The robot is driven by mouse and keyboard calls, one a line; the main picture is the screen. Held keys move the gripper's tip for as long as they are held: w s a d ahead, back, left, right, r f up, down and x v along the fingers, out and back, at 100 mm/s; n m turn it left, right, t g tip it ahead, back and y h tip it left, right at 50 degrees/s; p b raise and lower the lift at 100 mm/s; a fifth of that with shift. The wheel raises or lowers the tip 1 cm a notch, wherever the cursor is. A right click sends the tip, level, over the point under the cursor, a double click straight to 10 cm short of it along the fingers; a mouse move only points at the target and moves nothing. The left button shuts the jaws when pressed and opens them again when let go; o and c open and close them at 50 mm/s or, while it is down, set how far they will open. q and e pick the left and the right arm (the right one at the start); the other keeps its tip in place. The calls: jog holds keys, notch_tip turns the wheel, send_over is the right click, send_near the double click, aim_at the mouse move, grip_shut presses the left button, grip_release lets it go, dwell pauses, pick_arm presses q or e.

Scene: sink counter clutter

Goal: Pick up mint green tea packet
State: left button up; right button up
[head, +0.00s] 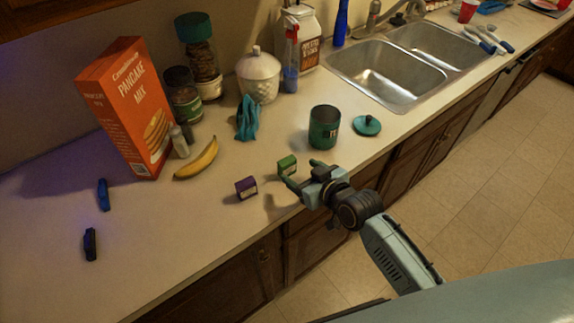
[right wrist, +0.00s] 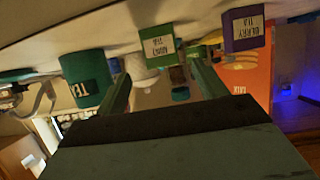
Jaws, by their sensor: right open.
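The mint green tea packet (head: 287,165) is a small green box with a pale label, standing on the counter near its front edge. In the right wrist view, which is upside down, the packet (right wrist: 157,42) shows its label between the lines of my two fingers. My right gripper (head: 301,174) is open and empty, just on the front-right side of the packet. In the right wrist view the fingertips (right wrist: 160,82) appear short of the packet, with a gap. Whether either finger touches it cannot be told. My left gripper is not in view.
A purple berry tea packet (head: 246,188) stands left of the green one. A dark green tea canister (head: 324,128) stands behind right, its lid (head: 367,125) beside it. A banana (head: 197,160) and a pancake mix box (head: 125,108) are at left. Left front counter is mostly clear.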

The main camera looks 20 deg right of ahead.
aim_at(284, 161)
jog(key=x, duration=0.9)
jog(key=shift+s+a, duration=0.1)
